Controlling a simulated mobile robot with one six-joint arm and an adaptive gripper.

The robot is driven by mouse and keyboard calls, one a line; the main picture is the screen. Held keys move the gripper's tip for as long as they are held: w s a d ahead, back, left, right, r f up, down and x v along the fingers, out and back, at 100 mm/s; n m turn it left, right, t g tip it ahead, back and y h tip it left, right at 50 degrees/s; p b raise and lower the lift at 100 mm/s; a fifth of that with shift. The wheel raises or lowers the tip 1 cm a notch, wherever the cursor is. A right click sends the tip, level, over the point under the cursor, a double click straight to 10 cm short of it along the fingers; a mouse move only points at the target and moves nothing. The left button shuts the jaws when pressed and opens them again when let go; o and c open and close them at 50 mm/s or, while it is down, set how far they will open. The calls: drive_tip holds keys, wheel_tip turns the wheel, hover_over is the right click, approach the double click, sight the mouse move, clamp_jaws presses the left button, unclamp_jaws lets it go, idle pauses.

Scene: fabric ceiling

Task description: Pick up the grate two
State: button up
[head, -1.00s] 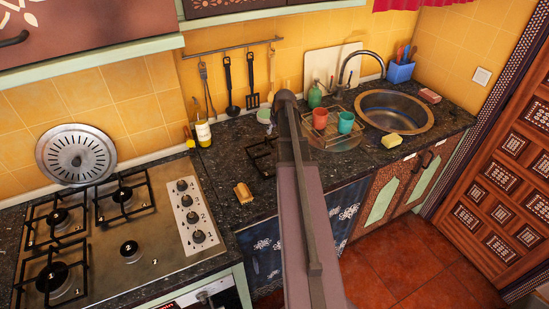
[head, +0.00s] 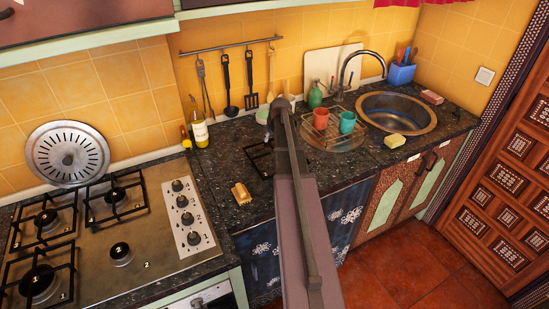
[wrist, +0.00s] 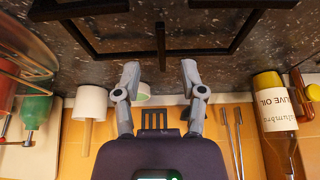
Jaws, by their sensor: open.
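A loose black grate (head: 258,160) lies on the dark speckled countertop, partly hidden behind my arm in the head view. In the wrist view the black grate (wrist: 205,52) fills the top, with one short bar pointing down toward the space between my fingers. My gripper (wrist: 160,74) is open and empty, its two fingertips spread on either side of that bar's line. The fingertips look close to the grate's edge; I cannot tell whether they touch it. In the head view my arm hides the gripper.
The stove (head: 150,240) at left carries other black grates; its burner marked 2 (head: 120,253) is bare. An olive oil bottle (wrist: 275,112), hanging utensils (head: 250,95), a wooden brush (head: 241,193) and a rack with cups (head: 335,125) are nearby.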

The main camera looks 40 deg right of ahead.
sight(269, 142)
idle(0.3)
drive_tip(key=shift+b+x, duration=2.35)
drive_tip(key=shift+x, duration=0.25)
drive_tip(key=shift+w, duration=0.15)
clamp_jaws()
